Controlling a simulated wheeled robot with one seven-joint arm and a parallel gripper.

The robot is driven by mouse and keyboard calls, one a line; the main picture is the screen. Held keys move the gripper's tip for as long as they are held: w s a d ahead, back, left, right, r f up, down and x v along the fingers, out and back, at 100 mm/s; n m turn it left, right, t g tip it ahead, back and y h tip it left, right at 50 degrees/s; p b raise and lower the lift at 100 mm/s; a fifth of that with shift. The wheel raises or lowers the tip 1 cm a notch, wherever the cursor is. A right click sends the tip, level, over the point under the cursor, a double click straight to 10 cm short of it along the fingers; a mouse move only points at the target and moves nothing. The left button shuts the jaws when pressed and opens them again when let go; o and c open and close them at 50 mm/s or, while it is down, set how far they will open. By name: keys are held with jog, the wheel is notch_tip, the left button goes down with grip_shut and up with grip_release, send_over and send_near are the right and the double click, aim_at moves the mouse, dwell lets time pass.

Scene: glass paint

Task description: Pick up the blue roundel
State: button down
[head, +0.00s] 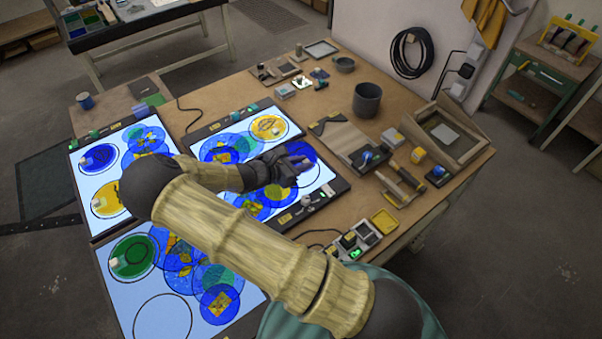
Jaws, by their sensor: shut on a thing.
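My gripper (300,164) is over the right end of the upper right light panel (322,178). It is shut on a blue roundel (304,149), whose dark blue edge shows past the fingers. The gripper and my arm hide part of this roundel. I cannot tell whether it touches the panel. Another blue roundel (98,158) lies in a drawn ring on the left panel (83,182).
A yellow roundel (268,127) and overlapping blue and green discs lie on the panels. The lower panel (115,296) has a green roundel (133,256) and an empty ring. A dark pot (367,100), a wooden frame (462,128) and small tools crowd the table's right side.

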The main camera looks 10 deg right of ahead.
notch_tip(320, 180, up, 22)
jog(key=b, duration=0.2)
jog(key=shift+r, duration=0.1)
dwell(0.5)
